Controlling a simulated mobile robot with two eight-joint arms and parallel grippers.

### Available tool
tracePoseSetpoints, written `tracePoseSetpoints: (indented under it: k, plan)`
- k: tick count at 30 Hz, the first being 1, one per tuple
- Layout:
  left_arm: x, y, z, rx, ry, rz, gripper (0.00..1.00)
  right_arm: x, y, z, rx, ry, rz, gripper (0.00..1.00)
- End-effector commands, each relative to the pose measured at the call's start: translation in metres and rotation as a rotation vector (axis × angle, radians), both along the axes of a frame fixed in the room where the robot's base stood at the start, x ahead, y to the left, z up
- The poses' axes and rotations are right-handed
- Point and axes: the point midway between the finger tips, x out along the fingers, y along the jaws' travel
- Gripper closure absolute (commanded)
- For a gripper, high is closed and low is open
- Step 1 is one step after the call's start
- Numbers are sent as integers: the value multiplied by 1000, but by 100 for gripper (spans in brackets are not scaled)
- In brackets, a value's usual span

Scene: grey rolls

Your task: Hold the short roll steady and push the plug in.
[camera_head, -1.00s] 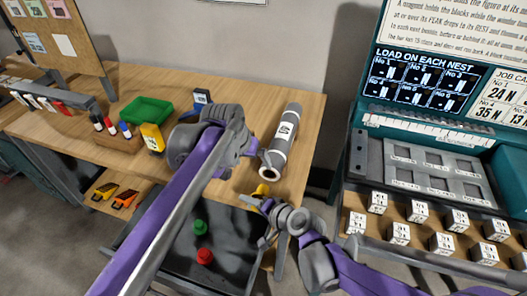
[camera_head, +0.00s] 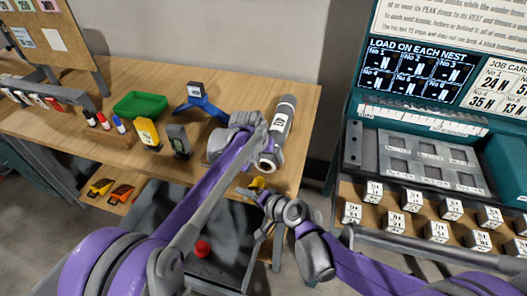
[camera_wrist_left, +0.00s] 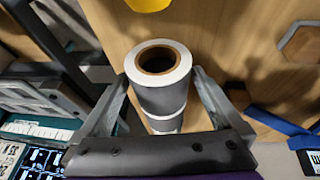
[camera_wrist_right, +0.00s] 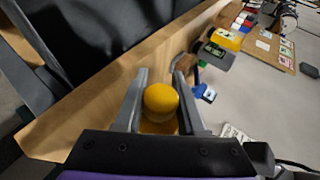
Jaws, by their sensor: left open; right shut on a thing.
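The grey roll (camera_head: 281,122), with white bands and a label, lies on the wooden table near its right edge. In the left wrist view the roll (camera_wrist_left: 162,90) shows its open end, a white ring around a dark brown-lined hole. My left gripper (camera_wrist_left: 161,75) is open, with one finger on each side of the roll; whether they touch it is unclear. My right gripper (camera_wrist_right: 161,72) is shut on the yellow plug (camera_wrist_right: 160,99). In the head view the plug (camera_head: 257,183) is by the table's front edge, below the roll's open end and apart from it.
A green tray (camera_head: 140,104), a blue stand (camera_head: 201,103) and a yellow box (camera_head: 146,133) stand on the table left of the roll. A red plug (camera_head: 202,248) sits in the dark tray (camera_head: 226,262) below. A rack with several labelled blocks stands at right.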

Motion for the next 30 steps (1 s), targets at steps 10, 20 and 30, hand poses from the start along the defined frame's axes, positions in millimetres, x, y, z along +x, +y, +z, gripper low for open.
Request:
tracePoseSetpoints:
  k: [10,20,30]
  plan:
    - [4,-3,-13,0,0,0,0,0,0,0,0,0,0,100]
    - [4,-3,-13,0,0,0,36,0,0,0,0,0,0,100]
    - [4,-3,-12,0,0,0,87,0,0,0,0,0,0,100]
